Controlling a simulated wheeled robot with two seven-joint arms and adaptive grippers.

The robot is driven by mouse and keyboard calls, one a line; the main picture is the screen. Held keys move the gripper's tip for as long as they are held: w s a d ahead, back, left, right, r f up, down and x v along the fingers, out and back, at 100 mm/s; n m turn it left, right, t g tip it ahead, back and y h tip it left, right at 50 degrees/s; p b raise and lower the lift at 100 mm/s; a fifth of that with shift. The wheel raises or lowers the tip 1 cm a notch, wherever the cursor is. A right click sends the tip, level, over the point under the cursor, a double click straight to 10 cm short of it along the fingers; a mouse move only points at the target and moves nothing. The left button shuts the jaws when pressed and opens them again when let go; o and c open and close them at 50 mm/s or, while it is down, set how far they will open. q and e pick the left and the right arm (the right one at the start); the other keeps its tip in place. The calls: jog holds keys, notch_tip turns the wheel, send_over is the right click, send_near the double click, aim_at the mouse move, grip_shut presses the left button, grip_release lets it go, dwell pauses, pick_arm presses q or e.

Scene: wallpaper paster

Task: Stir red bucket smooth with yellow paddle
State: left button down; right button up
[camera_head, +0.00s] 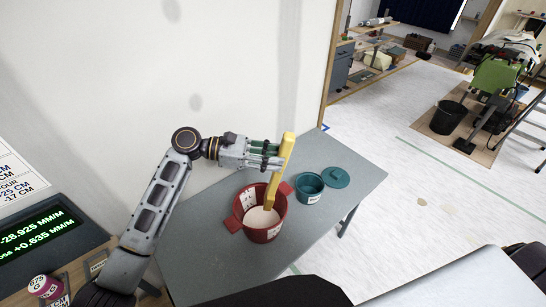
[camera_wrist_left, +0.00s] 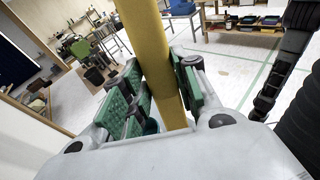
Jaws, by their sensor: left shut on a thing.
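The red bucket (camera_head: 247,224) stands on the grey table, with pale whitish contents (camera_head: 259,219) showing inside. My left gripper (camera_head: 268,157) is shut on the yellow paddle (camera_head: 288,146) and holds it nearly upright, slightly tilted, over the bucket. The paddle's lower end is inside the bucket's rim, at or just above the pale contents; I cannot tell how deep. In the left wrist view the paddle (camera_wrist_left: 148,45) runs between the green finger pads of my gripper (camera_wrist_left: 165,100). My right gripper is not in view.
A teal pot (camera_head: 309,190) stands right of the bucket, with a teal lid (camera_head: 336,178) beside it on the grey table (camera_head: 215,265). A pale wall rises behind the table. The table's left part is clear. A black bin (camera_head: 448,117) stands on the floor far right.

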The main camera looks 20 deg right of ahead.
aim_at(281, 144)
pick_arm(q)
jog(key=shift+r, duration=0.1)
dwell(0.3)
jog(key=shift+r, duration=2.45)
